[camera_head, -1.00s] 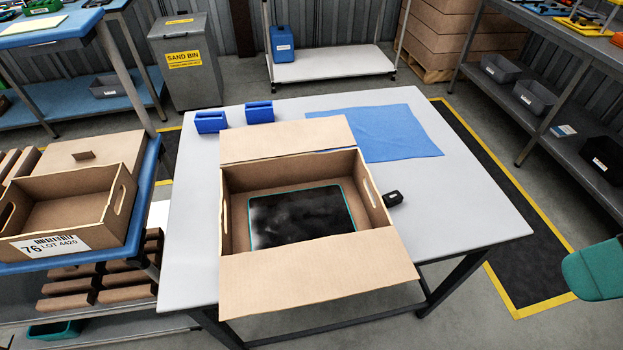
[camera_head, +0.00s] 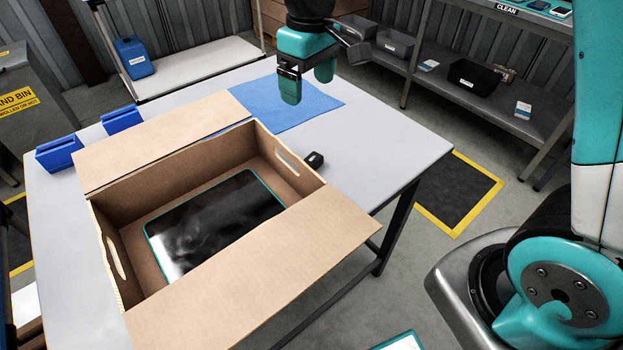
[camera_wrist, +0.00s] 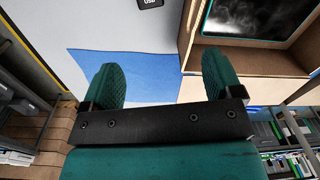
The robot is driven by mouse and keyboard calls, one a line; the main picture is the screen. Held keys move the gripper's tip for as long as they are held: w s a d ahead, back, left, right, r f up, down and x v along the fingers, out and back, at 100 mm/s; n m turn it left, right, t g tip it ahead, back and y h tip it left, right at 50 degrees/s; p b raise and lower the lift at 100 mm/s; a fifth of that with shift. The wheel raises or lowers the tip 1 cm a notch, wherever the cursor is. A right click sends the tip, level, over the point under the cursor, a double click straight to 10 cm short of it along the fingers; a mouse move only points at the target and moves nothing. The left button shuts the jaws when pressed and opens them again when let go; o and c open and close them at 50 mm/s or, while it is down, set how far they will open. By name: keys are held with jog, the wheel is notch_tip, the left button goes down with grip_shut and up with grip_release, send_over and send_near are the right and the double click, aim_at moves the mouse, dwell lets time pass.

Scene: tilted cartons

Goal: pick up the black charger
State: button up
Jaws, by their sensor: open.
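The black charger (camera_head: 314,160) is a small dark block on the grey table, just outside the right side of the open carton (camera_head: 118,262). In the wrist view only part of the charger (camera_wrist: 150,3) shows at the top edge, with white lettering on it. My gripper (camera_head: 308,82) is teal with two spread fingers and nothing between them. It hangs above the table's far side, over the blue mat, behind the charger and apart from it. In the wrist view, my gripper (camera_wrist: 163,66) shows both fingers against the mat and table.
A dark tablet (camera_head: 215,222) with a teal edge lies inside the carton, whose flaps spread outward. The blue mat (camera_head: 315,98) lies flat behind. Two blue holders (camera_head: 60,153) (camera_head: 121,118) stand at the left. The table right of the charger is clear.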

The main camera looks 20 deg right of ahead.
notch_tip(320, 180, down, 3)
jog(key=w, duration=0.2)
send_over(309, 157)
jog(key=f, duration=1.1)
jog(key=shift+w, duration=0.25)
jog(key=f, duration=0.5)
jog(key=shift+s+f, duration=0.2)
jog(key=shift+f, duration=0.2)
jog(key=c, duration=1)
